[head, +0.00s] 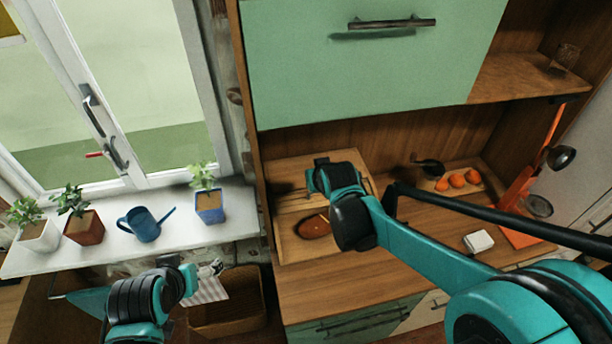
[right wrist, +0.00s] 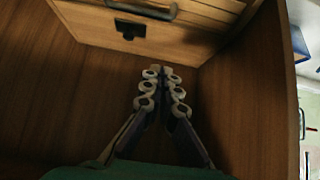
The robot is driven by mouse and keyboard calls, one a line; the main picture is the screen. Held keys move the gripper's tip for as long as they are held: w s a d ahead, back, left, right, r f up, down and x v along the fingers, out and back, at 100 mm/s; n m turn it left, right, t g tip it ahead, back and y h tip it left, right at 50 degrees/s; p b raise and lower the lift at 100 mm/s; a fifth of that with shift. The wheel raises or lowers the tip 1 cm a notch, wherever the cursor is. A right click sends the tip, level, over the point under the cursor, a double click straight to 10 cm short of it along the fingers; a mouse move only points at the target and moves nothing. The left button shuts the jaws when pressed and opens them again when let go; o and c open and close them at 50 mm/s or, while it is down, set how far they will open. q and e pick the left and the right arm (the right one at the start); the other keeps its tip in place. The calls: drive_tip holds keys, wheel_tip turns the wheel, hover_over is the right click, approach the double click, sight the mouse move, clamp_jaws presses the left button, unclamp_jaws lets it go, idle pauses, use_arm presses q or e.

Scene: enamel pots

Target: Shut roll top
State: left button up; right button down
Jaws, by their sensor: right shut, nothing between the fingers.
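No roll top can be made out with certainty. A wooden box or tray (head: 290,248) stands on the counter at the left of the cabinet niche, with a brown loaf (head: 314,226) showing in it. In the right wrist view my right gripper (right wrist: 160,75) is shut and empty, pointing at brown wood, below a wooden front (right wrist: 195,35) with a dark bar handle (right wrist: 145,10). My left gripper (head: 212,269) is low at the left; its finger opening is unclear.
A green cabinet front (head: 370,75) with a bar handle hangs above the niche. Oranges (head: 457,181) on a board, a white block (head: 478,241) and an orange stand (head: 520,233) are on the right. Potted plants and a blue watering can (head: 145,224) line the sill.

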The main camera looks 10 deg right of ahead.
drive_tip(key=b, duration=0.2)
hover_over(311, 197)
drive_tip(key=w, duration=0.3)
drive_tip(key=f, duration=0.7)
drive_tip(key=shift+s+a, duration=0.1)
drive_tip(key=shift+a, duration=0.1)
drive_tip(key=s, duration=0.1)
drive_tip(key=s+f, duration=0.1)
drive_tip(key=shift+s+d+f, duration=0.1)
drive_tip(key=shift+s+f, duration=0.05)
drive_tip(key=shift+s, duration=0.25)
drive_tip(key=shift+s+f, duration=0.1)
drive_tip(key=shift+s, duration=0.35)
drive_tip(key=shift+w+f, duration=0.1)
